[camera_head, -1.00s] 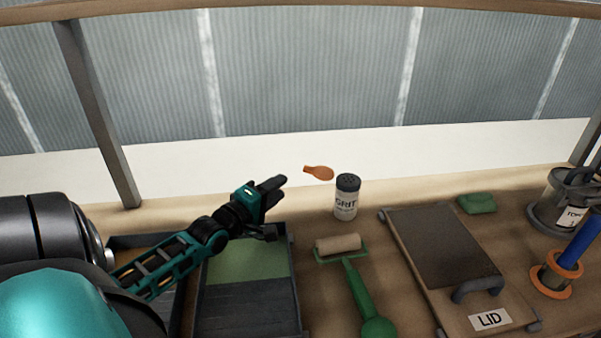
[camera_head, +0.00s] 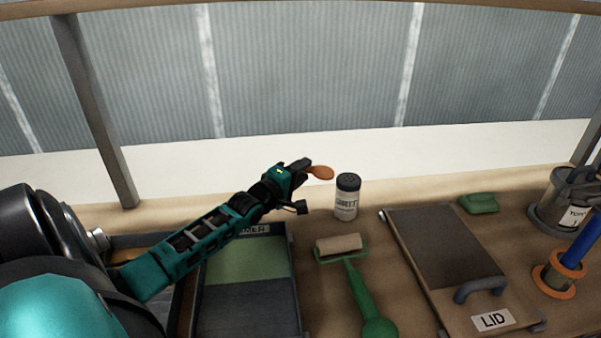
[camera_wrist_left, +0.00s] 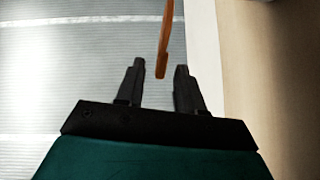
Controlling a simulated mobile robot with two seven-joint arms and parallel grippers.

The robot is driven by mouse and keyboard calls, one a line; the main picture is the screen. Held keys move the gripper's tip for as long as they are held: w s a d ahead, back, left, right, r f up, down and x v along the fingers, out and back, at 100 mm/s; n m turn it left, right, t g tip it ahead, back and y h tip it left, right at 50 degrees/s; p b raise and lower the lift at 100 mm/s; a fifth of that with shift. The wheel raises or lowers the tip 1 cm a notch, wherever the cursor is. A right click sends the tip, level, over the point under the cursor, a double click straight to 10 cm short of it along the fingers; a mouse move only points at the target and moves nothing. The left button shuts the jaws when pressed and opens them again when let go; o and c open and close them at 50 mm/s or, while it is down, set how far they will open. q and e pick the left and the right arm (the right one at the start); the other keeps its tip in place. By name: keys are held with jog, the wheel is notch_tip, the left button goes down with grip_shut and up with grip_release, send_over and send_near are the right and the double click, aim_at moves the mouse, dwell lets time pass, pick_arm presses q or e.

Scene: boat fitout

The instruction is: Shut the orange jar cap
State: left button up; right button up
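The orange cap (camera_head: 321,173) is a flat, rounded piece with a narrow tab, seen to the upper left of the white GRIT jar (camera_head: 346,204) with its dark perforated top. I cannot tell what the cap is attached to. My left gripper (camera_head: 306,166) is at the cap's left side and hides its tab in the head view. In the left wrist view, the cap (camera_wrist_left: 165,42) shows edge-on as a thin orange strip. Its near end reaches between the two open fingertips (camera_wrist_left: 160,67), with gaps on both sides. My right gripper is not in view.
A paint tray (camera_head: 291,280) lies below my left arm. A green-handled roller (camera_head: 353,272) lies in front of the jar. A board marked LID (camera_head: 440,255), a green block (camera_head: 478,203) and a grey container (camera_head: 552,205) stand to the right.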

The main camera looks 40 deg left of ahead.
pick_arm(q)
jog(key=shift+c, duration=0.3)
grip_shut()
dwell(1.0)
